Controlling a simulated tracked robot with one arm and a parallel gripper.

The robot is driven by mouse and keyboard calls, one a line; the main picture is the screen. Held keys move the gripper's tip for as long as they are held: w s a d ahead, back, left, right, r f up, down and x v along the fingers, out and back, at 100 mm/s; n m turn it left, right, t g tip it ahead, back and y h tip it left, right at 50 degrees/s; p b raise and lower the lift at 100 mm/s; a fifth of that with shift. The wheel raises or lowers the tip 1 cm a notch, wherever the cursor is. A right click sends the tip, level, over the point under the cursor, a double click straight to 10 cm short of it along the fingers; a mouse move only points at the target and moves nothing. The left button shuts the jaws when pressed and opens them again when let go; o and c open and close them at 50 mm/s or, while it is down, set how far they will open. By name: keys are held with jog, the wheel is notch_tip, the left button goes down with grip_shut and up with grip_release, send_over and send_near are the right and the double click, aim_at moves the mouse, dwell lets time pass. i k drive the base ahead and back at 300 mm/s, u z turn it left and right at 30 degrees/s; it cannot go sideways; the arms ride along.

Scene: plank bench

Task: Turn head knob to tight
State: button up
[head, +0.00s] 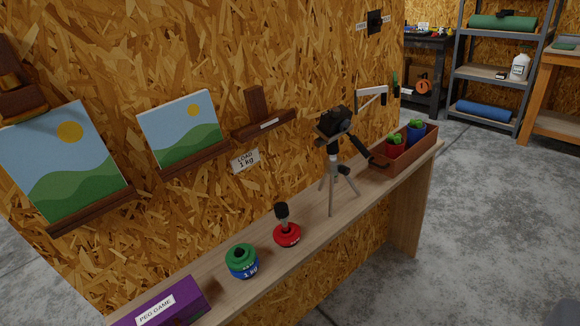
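A small tripod (333,178) with grey legs stands on the plank bench, right of the middle. Its head (334,128) is black and carries a black camera-like body (337,117), which looks tilted. A dark handle (366,153) slants down to the right from the head, toward the brown box. I cannot pick out the head knob clearly at this size, and no tight or loose marking is readable. My gripper is not in view.
The plank bench (222,300) also bears a purple "PEG GAME" box (165,303), a green-and-blue weight (242,261), a red weight with a black-topped post (287,235), and a brown box (405,160) of colored items. Pictures and ledges hang on the wall behind. Concrete floor in front is clear.

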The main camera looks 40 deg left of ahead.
aim_at(318, 143)
jog(key=u, duration=0.05)
jog(key=k, duration=0.3)
jog(key=u, duration=0.8)
jog(key=i, duration=1.5)
jog(key=z, duration=0.05)
